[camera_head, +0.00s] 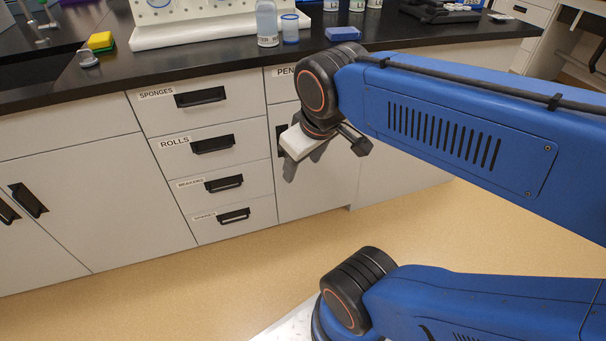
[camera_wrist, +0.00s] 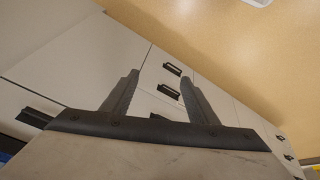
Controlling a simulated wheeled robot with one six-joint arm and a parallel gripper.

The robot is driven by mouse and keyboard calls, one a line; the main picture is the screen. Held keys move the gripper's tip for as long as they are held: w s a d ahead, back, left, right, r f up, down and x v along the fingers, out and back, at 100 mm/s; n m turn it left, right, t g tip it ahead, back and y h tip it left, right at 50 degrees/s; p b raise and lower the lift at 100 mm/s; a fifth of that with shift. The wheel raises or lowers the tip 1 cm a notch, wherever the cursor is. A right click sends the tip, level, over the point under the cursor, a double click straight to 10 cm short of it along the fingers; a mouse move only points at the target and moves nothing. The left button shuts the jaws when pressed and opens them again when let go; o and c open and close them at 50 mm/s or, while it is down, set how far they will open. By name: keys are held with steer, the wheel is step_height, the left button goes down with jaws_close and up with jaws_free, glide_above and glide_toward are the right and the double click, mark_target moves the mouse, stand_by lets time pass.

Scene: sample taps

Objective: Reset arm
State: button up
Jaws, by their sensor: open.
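My gripper (camera_head: 291,168) hangs in front of the cabinet drawers in the head view, below the counter edge, pointing down and to the left. In the wrist view my gripper (camera_wrist: 159,88) shows two dark fingers spread apart with nothing between them. Cabinet fronts and drawer handles show beyond the fingers, apart from them. My blue arm reaches in from the right of the head view, bent at dark joints.
A black counter (camera_head: 220,58) holds a white rack (camera_head: 190,33), a bottle (camera_head: 267,24), a blue box (camera_head: 343,34) and a yellow-green sponge (camera_head: 100,41). Labelled drawers (camera_head: 215,145) below are closed. The tan floor (camera_head: 230,275) in front is clear.

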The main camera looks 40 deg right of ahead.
steer(key=shift+s+a+f+m+y, duration=0.2)
steer(key=shift+s+a+f+m, duration=0.1)
steer(key=shift+s+f+m, duration=0.2)
steer(key=shift+s+a+f+m+y, duration=0.2)
steer(key=shift+s+a+f+m, duration=0.1)
steer(key=shift+s+f+m, duration=0.15)
